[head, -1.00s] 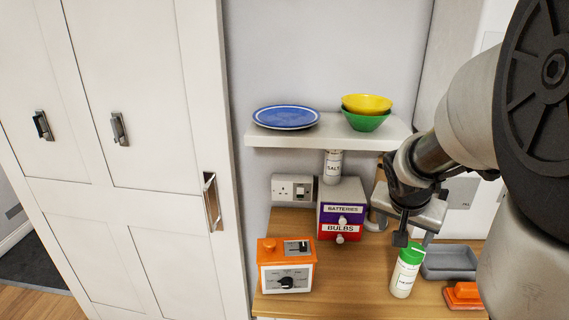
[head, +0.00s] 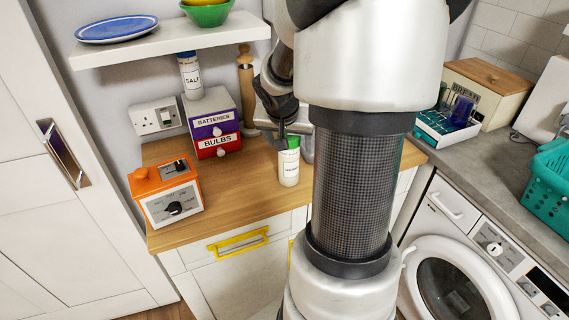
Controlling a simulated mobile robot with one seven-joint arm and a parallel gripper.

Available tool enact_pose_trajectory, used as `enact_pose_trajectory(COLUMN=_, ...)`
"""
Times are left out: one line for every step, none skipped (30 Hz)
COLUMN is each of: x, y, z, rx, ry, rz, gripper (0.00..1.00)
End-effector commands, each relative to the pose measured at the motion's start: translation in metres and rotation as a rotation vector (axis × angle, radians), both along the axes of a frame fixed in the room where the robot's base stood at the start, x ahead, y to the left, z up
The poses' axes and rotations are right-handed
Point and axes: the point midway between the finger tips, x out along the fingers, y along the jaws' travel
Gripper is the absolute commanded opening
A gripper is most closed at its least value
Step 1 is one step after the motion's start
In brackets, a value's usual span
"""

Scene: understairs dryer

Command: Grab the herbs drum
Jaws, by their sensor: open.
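The herbs drum (head: 289,168) is a white cylinder with a green lid and a small dark-lettered label, too small to read surely. It stands upright on the wooden worktop in the head view, just left of my arm. My gripper (head: 287,136) is open and points down at the drum's lid. The other finger is not clearly visible.
An orange timer-like box (head: 167,192) and a batteries and bulbs drawer unit (head: 213,124) stand left on the wooden worktop (head: 235,185). A salt drum (head: 190,75) stands on the unit, below the shelf (head: 170,45). A wooden pepper-mill-like object (head: 246,85) stands behind.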

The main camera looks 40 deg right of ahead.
Motion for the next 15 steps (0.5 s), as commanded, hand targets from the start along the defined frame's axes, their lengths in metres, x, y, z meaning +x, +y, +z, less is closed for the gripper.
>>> enact_pose_trajectory(x=0.003, y=-0.004, z=-0.013, rx=0.002, ry=0.0, rz=-0.003, gripper=0.68)
enact_pose_trajectory(x=0.005, y=-0.006, z=-0.018, rx=0.002, ry=0.001, rz=-0.002, gripper=0.68)
enact_pose_trajectory(x=0.007, y=-0.008, z=-0.023, rx=0.002, ry=0.001, rz=-0.002, gripper=0.68)
enact_pose_trajectory(x=0.008, y=-0.01, z=-0.026, rx=0.002, ry=0.001, rz=-0.002, gripper=0.68)
enact_pose_trajectory(x=0.01, y=-0.011, z=-0.029, rx=0.001, ry=0.0, rz=-0.001, gripper=0.68)
enact_pose_trajectory(x=0.011, y=-0.012, z=-0.031, rx=0.002, ry=0.0, rz=0.0, gripper=0.68)
enact_pose_trajectory(x=0.012, y=-0.013, z=-0.032, rx=0.002, ry=0.0, rz=0.0, gripper=0.68)
enact_pose_trajectory(x=0.012, y=-0.014, z=-0.032, rx=0.001, ry=-0.001, rz=0.0, gripper=0.68)
enact_pose_trajectory(x=0.013, y=-0.014, z=-0.033, rx=0.001, ry=-0.001, rz=0.0, gripper=0.68)
enact_pose_trajectory(x=0.013, y=-0.014, z=-0.032, rx=0.0, ry=0.0, rz=-0.001, gripper=0.68)
enact_pose_trajectory(x=0.013, y=-0.014, z=-0.032, rx=0.0, ry=0.0, rz=-0.001, gripper=0.68)
enact_pose_trajectory(x=0.013, y=-0.014, z=-0.032, rx=0.0, ry=0.0, rz=-0.001, gripper=0.68)
enact_pose_trajectory(x=0.013, y=-0.014, z=-0.032, rx=0.0, ry=0.0, rz=-0.001, gripper=0.68)
enact_pose_trajectory(x=0.013, y=-0.014, z=-0.032, rx=0.0, ry=0.0, rz=-0.001, gripper=0.68)
enact_pose_trajectory(x=0.013, y=-0.014, z=-0.032, rx=0.0, ry=0.0, rz=-0.001, gripper=0.68)
